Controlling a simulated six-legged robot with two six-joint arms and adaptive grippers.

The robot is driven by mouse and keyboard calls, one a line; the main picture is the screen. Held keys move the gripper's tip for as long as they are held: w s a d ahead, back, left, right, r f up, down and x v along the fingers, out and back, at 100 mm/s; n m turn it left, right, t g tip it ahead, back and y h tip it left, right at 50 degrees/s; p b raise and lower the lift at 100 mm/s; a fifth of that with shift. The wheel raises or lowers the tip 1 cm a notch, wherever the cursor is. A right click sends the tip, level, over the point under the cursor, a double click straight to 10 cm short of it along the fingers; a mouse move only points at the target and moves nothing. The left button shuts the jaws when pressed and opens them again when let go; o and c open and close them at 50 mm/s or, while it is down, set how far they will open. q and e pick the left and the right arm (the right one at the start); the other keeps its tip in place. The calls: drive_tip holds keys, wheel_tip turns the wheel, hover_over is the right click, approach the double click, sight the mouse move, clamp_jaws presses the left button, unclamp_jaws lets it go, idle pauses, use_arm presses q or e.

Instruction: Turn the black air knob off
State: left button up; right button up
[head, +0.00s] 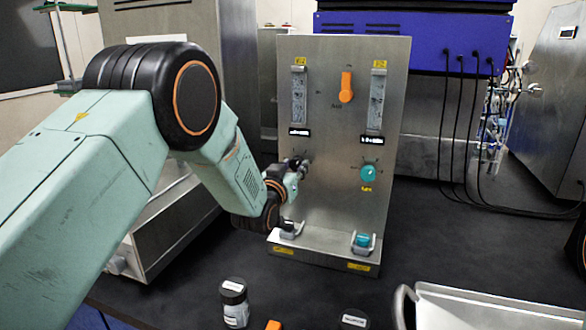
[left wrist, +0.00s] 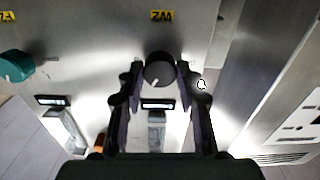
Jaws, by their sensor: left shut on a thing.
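The black air knob (left wrist: 159,70) is on the metal panel (head: 335,140), and its white pointer mark shows in the left wrist view. My left gripper (left wrist: 160,76) has one finger on each side of the knob and is shut on it. In the head view the left gripper (head: 297,168) reaches the lower left of the panel and mostly covers the knob. A teal knob (head: 368,173) is to the right on the same panel; it also shows at the left of the wrist view (left wrist: 16,66). My right gripper is not in view.
An orange lever (head: 346,87) sits high on the panel between two flow tubes (head: 299,97) (head: 375,103). Two small fittings (head: 290,229) (head: 363,241) stand on the panel's base. A labelled bottle (head: 234,303) and a metal tray (head: 490,308) are in front.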

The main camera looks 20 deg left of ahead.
use_arm(q)
drive_tip(key=shift+c, duration=0.7)
